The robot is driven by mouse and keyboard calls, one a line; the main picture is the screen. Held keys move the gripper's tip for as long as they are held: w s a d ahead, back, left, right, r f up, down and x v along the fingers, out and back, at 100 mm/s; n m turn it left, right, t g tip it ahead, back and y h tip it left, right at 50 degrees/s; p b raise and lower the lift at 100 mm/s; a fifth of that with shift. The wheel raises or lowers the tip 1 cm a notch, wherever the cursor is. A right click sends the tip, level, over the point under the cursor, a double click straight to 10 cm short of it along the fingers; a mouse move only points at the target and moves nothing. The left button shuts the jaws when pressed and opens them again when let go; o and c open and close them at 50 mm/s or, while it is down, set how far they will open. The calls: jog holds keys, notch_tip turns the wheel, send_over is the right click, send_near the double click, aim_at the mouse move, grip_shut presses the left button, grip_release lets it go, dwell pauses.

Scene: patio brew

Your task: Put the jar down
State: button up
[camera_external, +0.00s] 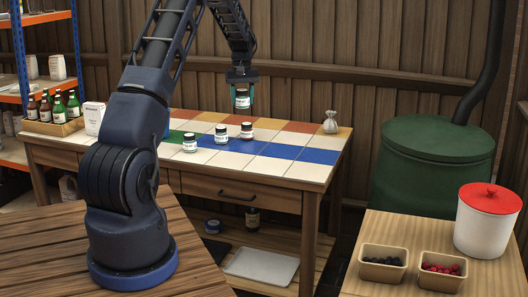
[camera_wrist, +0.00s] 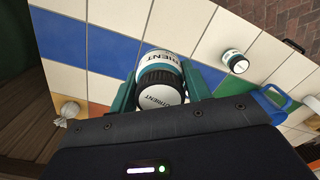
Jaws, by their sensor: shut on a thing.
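My gripper (camera_external: 241,82) is shut on a small jar (camera_external: 242,99) with a dark lid and a white label, held in the air over the tiled table (camera_external: 288,169). In the wrist view the held jar (camera_wrist: 160,82) sits between the teal fingers (camera_wrist: 163,92), black lid towards the camera. Several similar jars stand upright on the tiles: one at the front (camera_external: 190,144), one in the middle (camera_external: 221,134) and one farther right (camera_external: 247,131). One standing jar (camera_wrist: 235,61) also shows in the wrist view, apart from the held one.
A small sack (camera_external: 330,122) stands at the table's right back corner. A bottle crate (camera_external: 53,124) and a white carton (camera_external: 93,118) are at the left end. The right part of the tiled top is mostly clear. A green tank (camera_external: 432,165) stands to the right.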

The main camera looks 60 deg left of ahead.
jog(key=w+d+f+m, duration=0.1)
jog(key=w+d+m, duration=0.3)
jog(key=w+d, duration=1)
jog(key=m, duration=1.2)
send_over(430, 242)
jog(key=s+d, duration=0.4)
jog(key=s, duration=0.1)
notch_tip(430, 242, down, 5)
notch_tip(430, 242, down, 19)
jog(key=shift+s+d+f, duration=0.1)
jog(key=shift+s, duration=0.05)
jog(key=o, duration=0.8)
jog(key=shift+f, duration=0.1)
jog(key=shift+o, duration=1.3)
